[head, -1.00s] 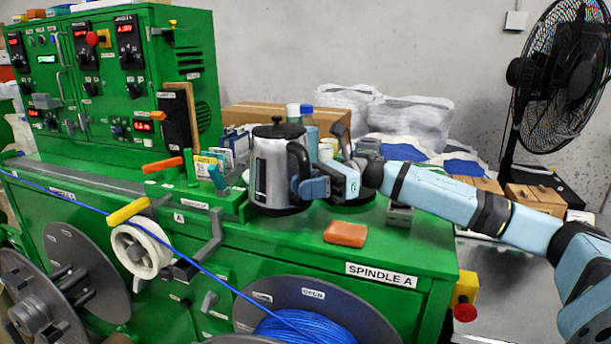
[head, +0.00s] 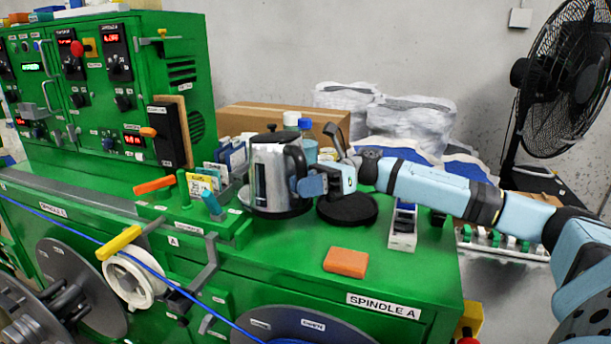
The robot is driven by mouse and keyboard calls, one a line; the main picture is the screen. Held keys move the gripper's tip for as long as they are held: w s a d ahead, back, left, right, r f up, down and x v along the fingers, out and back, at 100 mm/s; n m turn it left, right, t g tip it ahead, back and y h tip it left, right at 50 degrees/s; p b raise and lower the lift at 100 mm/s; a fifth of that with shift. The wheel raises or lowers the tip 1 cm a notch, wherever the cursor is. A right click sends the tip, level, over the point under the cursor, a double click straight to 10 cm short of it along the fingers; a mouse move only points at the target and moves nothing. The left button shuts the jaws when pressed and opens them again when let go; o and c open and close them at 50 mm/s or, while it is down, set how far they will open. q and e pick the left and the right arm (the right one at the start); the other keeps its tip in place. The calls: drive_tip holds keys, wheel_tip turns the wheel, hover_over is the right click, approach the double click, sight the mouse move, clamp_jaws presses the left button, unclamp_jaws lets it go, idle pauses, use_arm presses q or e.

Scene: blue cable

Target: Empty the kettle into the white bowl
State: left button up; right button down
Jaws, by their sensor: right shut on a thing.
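The kettle (head: 270,180) is a steel jug with a black lid, black handle and dark bottom rim. It is upright above the green bench top, left of its round black base (head: 350,211). My right gripper (head: 308,186) is shut on the kettle's handle, on the right side. Whether the kettle's bottom clears the bench is hard to tell. A pale rim (head: 243,196) shows at the kettle's lower left; the kettle hides the rest, so I cannot tell if it is the white bowl. My left gripper is not in view.
An orange block (head: 346,262) lies near the bench front. A small white box (head: 403,228) stands right of the base. Coloured levers (head: 184,188) and small packets (head: 230,158) stand left of the kettle. Bottles (head: 306,135) and a cardboard box (head: 262,117) are behind it.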

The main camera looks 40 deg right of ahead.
sight(300, 157)
drive_tip(key=r+p, duration=0.2)
drive_tip(key=shift+w+r+m+p, duration=0.2)
drive_tip(key=shift+r+m+p, duration=0.15)
drive_tip(key=shift+m+p, duration=0.05)
drive_tip(key=shift+w+d+r+p, duration=0.1)
drive_tip(key=shift+w+p, duration=0.05)
drive_tip(key=shift+p, duration=0.45)
drive_tip(key=p, duration=0.1)
drive_tip(key=r+m+p, duration=0.1)
drive_tip(key=p, duration=0.1)
drive_tip(key=shift+w+r, duration=0.15)
drive_tip(key=shift+w, duration=0.2)
drive_tip(key=shift+w+d+r+m+p, duration=0.15)
drive_tip(key=shift+r+m+p, duration=0.35)
drive_tip(key=shift+p, duration=0.5)
drive_tip(key=shift+w+f, duration=0.1)
drive_tip(key=shift+f, duration=0.3)
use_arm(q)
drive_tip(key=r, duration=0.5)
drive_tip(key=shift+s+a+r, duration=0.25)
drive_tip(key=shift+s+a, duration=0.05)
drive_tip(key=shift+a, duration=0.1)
use_arm(e)
drive_tip(key=shift+r, duration=0.1)
